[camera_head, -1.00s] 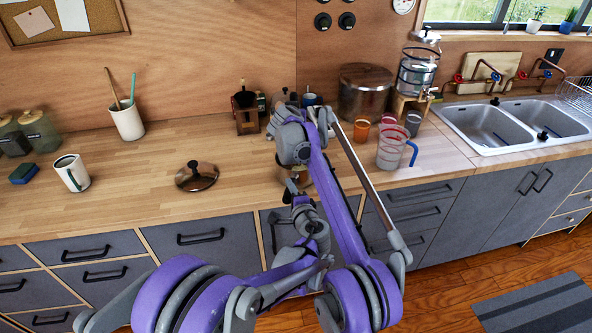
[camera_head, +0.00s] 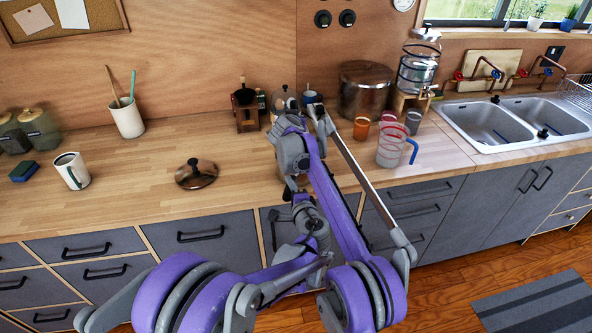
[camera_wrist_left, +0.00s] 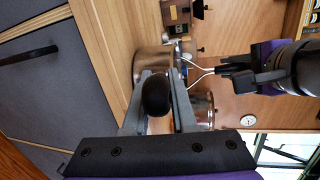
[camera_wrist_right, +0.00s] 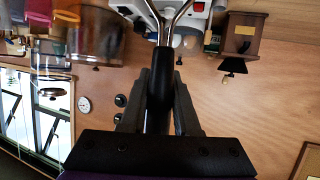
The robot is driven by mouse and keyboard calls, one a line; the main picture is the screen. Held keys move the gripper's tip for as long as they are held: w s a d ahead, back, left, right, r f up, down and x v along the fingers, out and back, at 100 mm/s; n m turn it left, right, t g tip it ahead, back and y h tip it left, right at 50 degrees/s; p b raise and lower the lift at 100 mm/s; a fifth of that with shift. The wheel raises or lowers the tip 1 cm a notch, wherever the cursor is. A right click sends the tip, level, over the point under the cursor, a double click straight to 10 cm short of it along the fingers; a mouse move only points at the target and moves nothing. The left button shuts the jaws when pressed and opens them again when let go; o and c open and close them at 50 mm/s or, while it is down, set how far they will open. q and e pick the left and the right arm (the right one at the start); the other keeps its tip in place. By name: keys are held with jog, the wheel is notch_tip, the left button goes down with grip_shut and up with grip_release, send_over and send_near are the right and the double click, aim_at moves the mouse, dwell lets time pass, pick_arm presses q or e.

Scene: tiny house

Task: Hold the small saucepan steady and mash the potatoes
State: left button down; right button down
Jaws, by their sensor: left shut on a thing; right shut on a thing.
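In the left wrist view, my left gripper (camera_wrist_left: 158,88) is shut on the round dark handle (camera_wrist_left: 156,96) of the small metal saucepan (camera_wrist_left: 148,62). My right gripper (camera_wrist_right: 160,84) is shut on the black handle (camera_wrist_right: 160,105) of a masher, whose metal wires (camera_wrist_right: 181,18) spread out beyond it. In the left wrist view the masher's wires (camera_wrist_left: 198,66) reach toward the saucepan; how deep its head sits is not clear. In the head view my arms cover the saucepan and both gripper tips. The potatoes are not visible.
A lid (camera_head: 196,174) lies on the wooden counter (camera_head: 120,200), left of my arms. A grinder (camera_head: 246,110) and a large pot (camera_head: 366,90) stand behind. A pitcher (camera_head: 391,146) and cups stand to the right, near the sink (camera_head: 512,123). The left counter has free room.

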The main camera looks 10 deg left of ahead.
jog(key=shift+f, duration=0.45)
jog(key=shift+r, duration=2.3)
jog(key=shift+s, duration=0.1)
jog(key=s, duration=0.3)
jog(key=shift+s, duration=0.1)
jog(key=shift+f, duration=0.1)
